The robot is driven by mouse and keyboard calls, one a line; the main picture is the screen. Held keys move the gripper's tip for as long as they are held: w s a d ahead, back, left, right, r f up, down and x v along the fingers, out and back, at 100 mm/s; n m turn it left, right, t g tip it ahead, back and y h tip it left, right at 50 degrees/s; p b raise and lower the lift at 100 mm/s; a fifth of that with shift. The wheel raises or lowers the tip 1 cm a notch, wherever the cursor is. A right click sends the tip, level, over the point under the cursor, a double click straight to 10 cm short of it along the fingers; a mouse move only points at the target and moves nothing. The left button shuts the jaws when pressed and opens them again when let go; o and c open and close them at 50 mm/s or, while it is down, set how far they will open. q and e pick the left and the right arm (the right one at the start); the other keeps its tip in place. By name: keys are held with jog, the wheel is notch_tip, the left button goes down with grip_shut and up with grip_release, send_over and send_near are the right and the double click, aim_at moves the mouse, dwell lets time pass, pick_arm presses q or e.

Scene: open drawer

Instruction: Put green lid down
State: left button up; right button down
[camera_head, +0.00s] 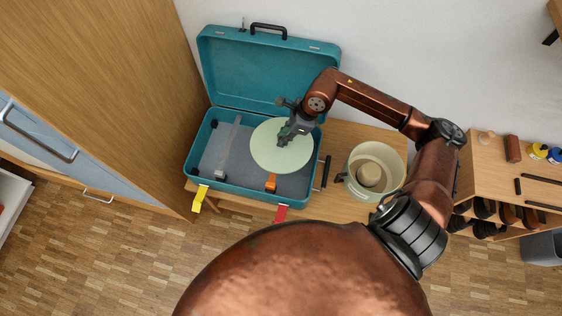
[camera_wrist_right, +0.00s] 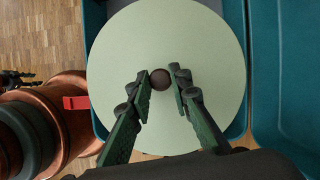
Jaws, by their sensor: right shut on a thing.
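The pale green round lid (camera_head: 268,156) is over the right part of the open teal case (camera_head: 240,195). It looks roughly level; I cannot tell whether it touches the case floor. My right gripper (camera_head: 284,140) is above the lid, with its fingers closed on the lid's dark round knob. In the right wrist view the lid (camera_wrist_right: 165,30) fills the middle, and the fingers (camera_wrist_right: 160,82) lie on both sides of the knob (camera_wrist_right: 160,79).
A pale green pot (camera_head: 350,166) with a round tan thing inside stands right of the case. The case's raised lid (camera_head: 255,70) leans at the back. A grey tool (camera_head: 228,150) and an orange item (camera_head: 270,183) lie in the case. A shelf (camera_head: 480,165) is at right.

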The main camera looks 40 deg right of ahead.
jog(key=shift+w+d+f+m+h, duration=0.15)
jog(key=shift+d+f+m, duration=0.1)
jog(key=shift+d+m, duration=0.2)
jog(key=shift+w+d+f+m+h, duration=0.1)
jog(key=shift+d+f+m+h, duration=0.15)
jog(key=shift+m, duration=0.2)
notch_tip(320, 180, down, 13)
jog(key=b, duration=0.4)
jog(key=shift+d+f+b, duration=0.15)
jog(key=shift+f+b, duration=0.05)
jog(key=shift+b, duration=0.15)
jog(key=shift+f, duration=0.45)
notch_tip(320, 180, down, 3)
jog(key=shift+f+b, duration=0.1)
jog(key=shift+b, duration=0.6)
pick_arm(q)
jog(key=w+d+r, duration=0.1)
jog(key=w+r, duration=0.6)
jog(key=w, duration=0.5)
jog(key=shift+d+r+n, duration=0.2)
jog(key=shift+d+n, duration=0.05)
jog(key=shift+n, duration=0.05)
pick_arm(e)
jog(key=shift+f, duration=0.1)
jog(key=c, duration=1.8)
grip_release()
pick_arm(q)
jog(key=shift+r, duration=0.1)
pick_arm(e)
jog(key=shift+o, duration=0.2)
